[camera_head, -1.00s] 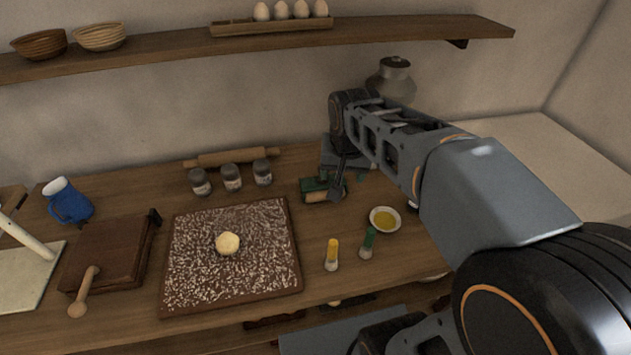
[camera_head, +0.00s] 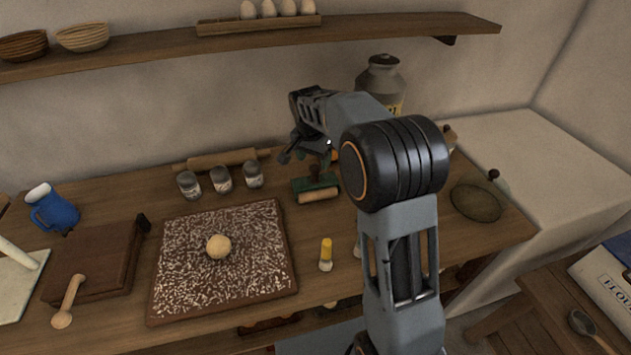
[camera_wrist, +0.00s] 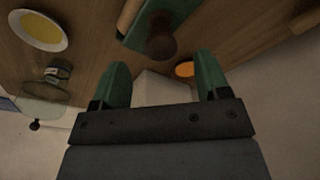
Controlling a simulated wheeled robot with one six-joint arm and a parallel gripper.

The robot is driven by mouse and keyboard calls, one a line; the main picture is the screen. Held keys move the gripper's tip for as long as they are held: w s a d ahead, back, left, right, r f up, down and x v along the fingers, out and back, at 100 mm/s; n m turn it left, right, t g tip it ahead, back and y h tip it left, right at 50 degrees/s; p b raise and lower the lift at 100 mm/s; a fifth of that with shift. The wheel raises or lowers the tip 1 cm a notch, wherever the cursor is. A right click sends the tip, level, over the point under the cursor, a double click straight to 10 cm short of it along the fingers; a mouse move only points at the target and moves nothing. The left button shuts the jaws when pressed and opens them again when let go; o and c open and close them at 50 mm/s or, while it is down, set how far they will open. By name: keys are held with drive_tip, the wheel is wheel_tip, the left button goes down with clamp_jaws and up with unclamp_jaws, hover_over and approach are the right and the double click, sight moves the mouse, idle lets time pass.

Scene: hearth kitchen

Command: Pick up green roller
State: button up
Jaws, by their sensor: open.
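The green roller (camera_head: 316,187) lies on the wooden counter behind the floured board; it has a green body, a pale wooden cylinder along its front and a dark knob. In the wrist view the green roller (camera_wrist: 160,30) shows at the top, cut off by the edge, its dark knob toward me. My gripper (camera_wrist: 162,75) is open and empty, its two green fingers apart with the roller beyond their tips. In the head view my gripper (camera_head: 320,155) is above and just behind the roller, partly hidden by my arm.
A yellow-topped bottle (camera_head: 326,255) stands in front. A metal can (camera_head: 381,85) is behind my arm. A yellow-filled bowl (camera_wrist: 40,30) shows in the wrist view. A shelf (camera_head: 300,40) runs above.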

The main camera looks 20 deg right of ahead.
sight(314, 167)
drive_tip(key=shift+w+d+f+p, duration=0.1)
drive_tip(key=shift+f, duration=1)
drive_tip(key=shift+w+d+f+p, duration=0.1)
drive_tip(key=shift+w+f, duration=0.05)
drive_tip(key=shift+f, duration=1)
drive_tip(key=shift+w+d+f+p, duration=0.1)
drive_tip(key=shift+f, duration=1)
drive_tip(key=shift+c, duration=0.2)
drive_tip(key=c, duration=1)
drive_tip(key=shift+r, duration=0.1)
